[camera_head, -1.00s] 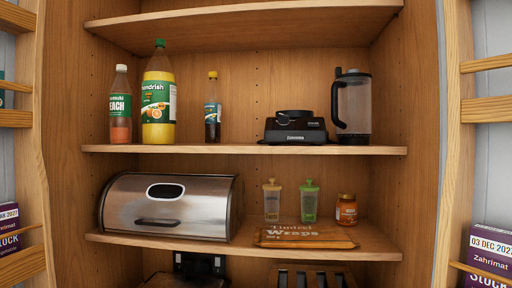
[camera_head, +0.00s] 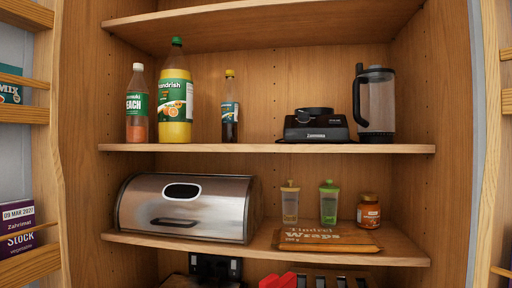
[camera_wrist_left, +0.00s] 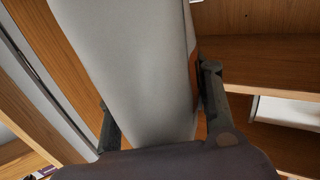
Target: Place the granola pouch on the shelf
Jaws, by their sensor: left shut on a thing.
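In the left wrist view my left gripper (camera_wrist_left: 160,112) is shut on a large, smooth pale grey thing (camera_wrist_left: 135,62), taken to be the granola pouch. One finger lies along each side of it; its front and label are hidden. A sliver of orange-brown shows at its right edge. In the head view the cupboard has an upper shelf (camera_head: 260,148) and a lower shelf (camera_head: 240,250). A red shape (camera_head: 278,281) shows at the bottom edge; I cannot tell whether it is part of the pouch. My right gripper is not in view.
The upper shelf holds bottles (camera_head: 175,95), a black appliance (camera_head: 316,128) and a jug (camera_head: 376,105), with a gap between bottles and appliance. The lower shelf holds a bread bin (camera_head: 185,205), a wraps pack (camera_head: 325,239), two shakers (camera_head: 290,203) and a jar (camera_head: 368,212). Door racks flank the cupboard.

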